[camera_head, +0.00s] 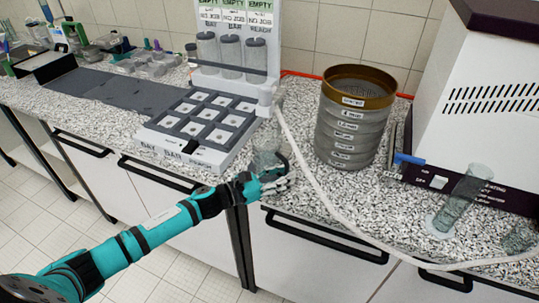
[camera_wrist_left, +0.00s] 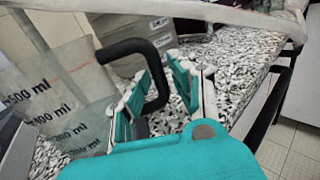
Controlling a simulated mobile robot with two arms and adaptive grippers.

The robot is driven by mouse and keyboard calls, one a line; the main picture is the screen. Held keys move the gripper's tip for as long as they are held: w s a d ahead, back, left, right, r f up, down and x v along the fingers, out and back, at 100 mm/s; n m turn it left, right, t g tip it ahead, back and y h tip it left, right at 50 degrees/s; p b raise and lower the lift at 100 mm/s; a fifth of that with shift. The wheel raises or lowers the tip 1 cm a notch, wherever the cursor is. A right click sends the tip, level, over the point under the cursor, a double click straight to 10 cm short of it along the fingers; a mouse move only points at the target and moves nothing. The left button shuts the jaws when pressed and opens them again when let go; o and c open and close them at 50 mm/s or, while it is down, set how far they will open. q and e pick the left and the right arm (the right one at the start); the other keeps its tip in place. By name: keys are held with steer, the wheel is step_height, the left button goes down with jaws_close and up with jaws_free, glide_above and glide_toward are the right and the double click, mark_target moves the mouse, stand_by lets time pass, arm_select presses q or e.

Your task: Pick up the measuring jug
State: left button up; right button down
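The measuring jug (camera_head: 265,158) is a clear vessel on the speckled counter, just right of the grey tray rack in the head view. In the left wrist view the jug (camera_wrist_left: 62,95) fills the left side, with printed ml marks and a black handle (camera_wrist_left: 158,72). My left gripper (camera_head: 277,180) is at the jug's near right side, low over the counter. In the left wrist view the gripper (camera_wrist_left: 165,88) is open, its fingers either side of the handle's upright part, with a gap still visible. Contact with the handle cannot be told. My right gripper is not in view.
A sieve stack (camera_head: 352,125) stands to the right of the jug. A pale hose (camera_head: 312,178) curves across the counter close to my gripper. A tray rack (camera_head: 200,130) stands left, and a glass cylinder (camera_head: 460,200) by the white machine (camera_head: 480,90).

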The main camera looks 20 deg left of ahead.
arm_select(q)
steer(key=shift+w+d, duration=0.35)
steer(key=shift+w, duration=0.05)
steer(key=shift+f, duration=0.1)
steer(key=shift+s, duration=0.1)
jaws_close()
